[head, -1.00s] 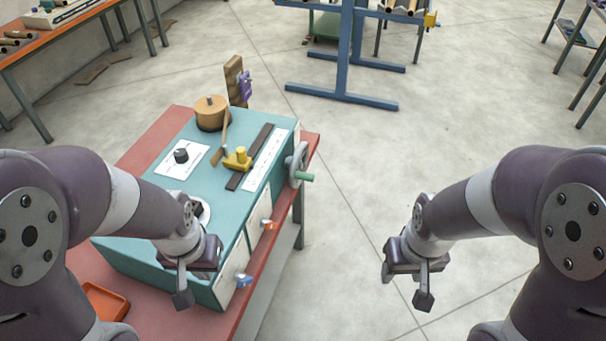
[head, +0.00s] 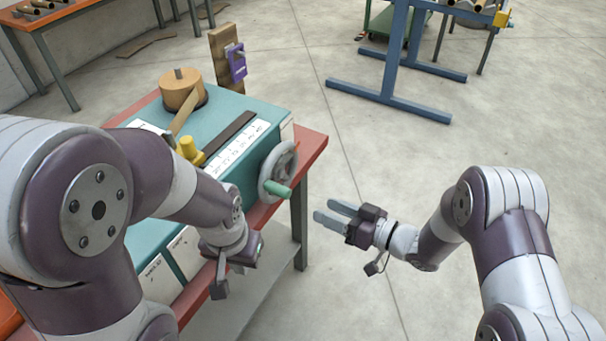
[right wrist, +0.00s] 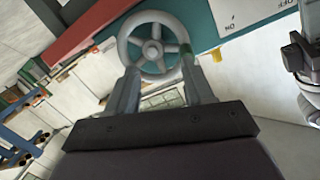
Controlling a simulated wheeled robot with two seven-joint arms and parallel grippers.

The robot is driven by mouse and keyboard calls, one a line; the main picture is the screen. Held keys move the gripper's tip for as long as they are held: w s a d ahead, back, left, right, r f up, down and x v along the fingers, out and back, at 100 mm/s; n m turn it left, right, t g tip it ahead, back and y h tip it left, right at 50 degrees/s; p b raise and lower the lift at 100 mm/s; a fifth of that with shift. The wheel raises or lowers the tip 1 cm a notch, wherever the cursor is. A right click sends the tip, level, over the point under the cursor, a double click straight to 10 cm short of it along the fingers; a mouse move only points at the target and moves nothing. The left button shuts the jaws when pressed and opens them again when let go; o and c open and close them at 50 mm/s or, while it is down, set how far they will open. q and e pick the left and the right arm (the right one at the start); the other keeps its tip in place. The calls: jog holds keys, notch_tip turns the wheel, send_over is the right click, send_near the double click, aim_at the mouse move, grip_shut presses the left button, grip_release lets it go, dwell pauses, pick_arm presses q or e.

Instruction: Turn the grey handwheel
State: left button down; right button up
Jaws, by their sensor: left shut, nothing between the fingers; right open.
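The grey handwheel (head: 270,168) is a spoked wheel on the right side of the teal machine (head: 150,233), with a green handle (head: 278,189) on its rim. My right gripper (head: 332,213) is open and empty, right of the wheel and apart from it in the head view, fingers pointing toward it. My left gripper (head: 218,290) hangs low before the machine's front, shut and empty.
The machine stands on a red-topped bench (head: 312,148). On top are a tan spool (head: 180,95), a yellow guide (head: 190,150) and a dark rail (head: 228,134). A wooden post (head: 222,60) with a purple piece (head: 236,66) stands behind. Open floor lies right of the bench.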

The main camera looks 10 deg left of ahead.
aim_at(267, 184)
jog(key=shift+y, duration=0.9)
jog(key=a+r, duration=0.1)
jog(key=a, duration=0.3)
jog(key=w+a+r, duration=0.1)
jog(key=a, duration=0.3)
jog(key=w+a+r, duration=0.1)
jog(key=a, duration=0.4)
jog(key=shift+p, duration=0.3)
jog(key=shift+w+a, duration=0.15)
jog(key=shift+w, duration=0.05)
grip_shut()
